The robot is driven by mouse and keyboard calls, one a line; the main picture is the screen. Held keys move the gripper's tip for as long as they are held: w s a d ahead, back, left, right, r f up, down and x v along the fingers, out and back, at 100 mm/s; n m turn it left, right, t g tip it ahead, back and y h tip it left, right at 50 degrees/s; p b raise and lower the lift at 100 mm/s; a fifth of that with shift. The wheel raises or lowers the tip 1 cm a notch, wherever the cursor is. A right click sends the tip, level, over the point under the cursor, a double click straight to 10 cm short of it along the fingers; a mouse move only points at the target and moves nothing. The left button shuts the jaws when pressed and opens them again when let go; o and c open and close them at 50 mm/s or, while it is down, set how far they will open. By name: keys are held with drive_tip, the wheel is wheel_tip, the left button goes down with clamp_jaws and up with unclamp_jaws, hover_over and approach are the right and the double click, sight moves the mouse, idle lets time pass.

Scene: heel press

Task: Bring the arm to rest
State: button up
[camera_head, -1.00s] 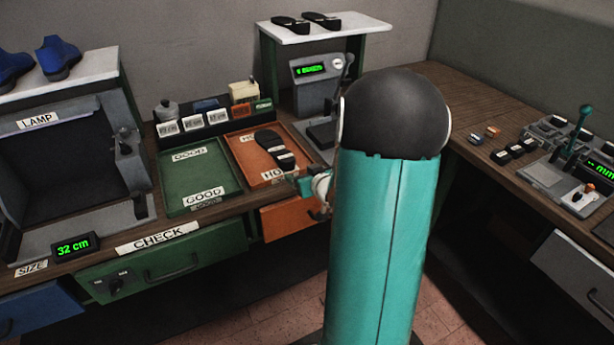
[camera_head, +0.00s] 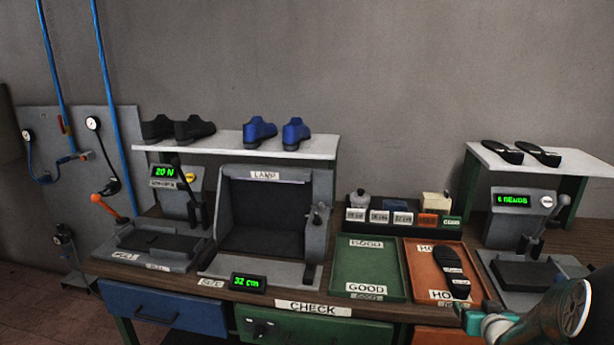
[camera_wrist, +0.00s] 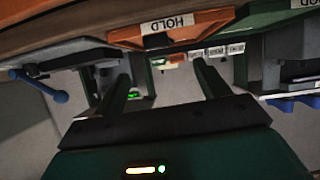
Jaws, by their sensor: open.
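My gripper (camera_head: 482,322) shows at the lower right of the head view, by the front edge of the orange HOLD tray (camera_head: 412,272). In the wrist view its two dark fingers (camera_wrist: 165,85) stand apart with nothing between them. Part of my arm covers the lower right corner of the head view.
The green GOOD tray (camera_head: 370,285) is empty. The grey lamp box (camera_head: 268,215) stands left of it, with a lever press (camera_head: 160,240) farther left. A bend tester (camera_head: 525,235) stands at the right.

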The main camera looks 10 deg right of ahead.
drive_tip(key=a+r+g, duration=0.2)
drive_tip(key=a+r, duration=0.5)
drive_tip(key=a, duration=0.1)
drive_tip(key=s+a+r+n+g+y, duration=0.1)
drive_tip(key=s+a+r, duration=0.2)
drive_tip(key=s+a, duration=0.3)
drive_tip(key=s+a+r+g+y, duration=0.1)
drive_tip(key=s+a+r+g, duration=0.1)
drive_tip(key=s+a, duration=0.5)
drive_tip(key=a+r, duration=0.1)
drive_tip(key=a, duration=0.4)
drive_tip(key=shift+n, duration=0.4)
drive_tip(key=shift+o, duration=0.9)
drive_tip(key=s+a+n+g+y, duration=0.1)
drive_tip(key=s+a+g+y, duration=0.1)
drive_tip(key=s+a, duration=0.4)
drive_tip(key=shift+s+r, duration=0.25)
drive_tip(key=shift+s, duration=0.55)
drive_tip(key=shift+w, duration=0.1)
